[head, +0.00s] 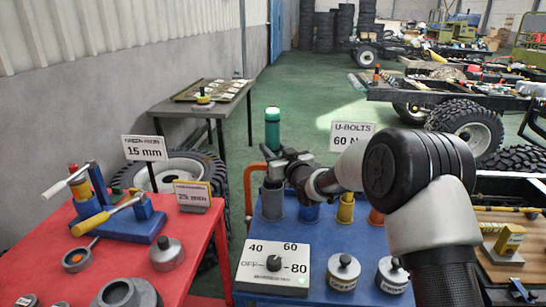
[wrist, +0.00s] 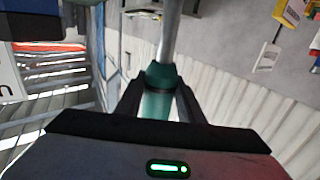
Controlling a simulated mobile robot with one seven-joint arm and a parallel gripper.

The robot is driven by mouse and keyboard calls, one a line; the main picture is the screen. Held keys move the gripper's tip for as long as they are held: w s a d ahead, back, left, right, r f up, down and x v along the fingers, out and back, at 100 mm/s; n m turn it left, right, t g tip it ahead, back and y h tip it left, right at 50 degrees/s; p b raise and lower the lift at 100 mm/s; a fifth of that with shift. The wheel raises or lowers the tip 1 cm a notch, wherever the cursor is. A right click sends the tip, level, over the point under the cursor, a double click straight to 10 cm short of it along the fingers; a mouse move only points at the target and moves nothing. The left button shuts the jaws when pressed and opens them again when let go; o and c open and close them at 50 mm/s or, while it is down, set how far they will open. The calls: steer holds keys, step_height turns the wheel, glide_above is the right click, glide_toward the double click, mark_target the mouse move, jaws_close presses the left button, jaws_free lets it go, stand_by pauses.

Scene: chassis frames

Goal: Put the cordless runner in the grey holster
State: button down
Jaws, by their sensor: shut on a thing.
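The cordless runner (head: 272,127) is a green cylinder with a dark band, standing upright at the back left of the blue table. My gripper (head: 283,165) is shut on it below its green upper part. In the wrist view the runner (wrist: 158,78) sits between the two dark fingers (wrist: 158,108), with a grey shaft running away from them. The grey holster (head: 272,203) is a cup directly below my gripper in the head view. My gripper hides the runner's lower end and the holster's mouth, so I cannot tell whether the tip is inside.
Blue (head: 309,212), yellow (head: 345,209) and orange (head: 376,217) holsters stand to the right. A dial box (head: 272,266) and two weights with knobs stand in front. An orange rail (head: 248,190) is left of the grey holster. The U-BOLTS sign (head: 351,134) stands behind.

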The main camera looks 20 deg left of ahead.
steer(key=shift+f, duration=1.15)
steer(key=c, duration=1.6)
jaws_free()
steer(key=shift+f, duration=0.25)
steer(key=shift+c, duration=0.2)
steer(key=o, duration=0.4)
steer(key=shift+o, duration=0.2)
steer(key=shift+r, duration=0.15)
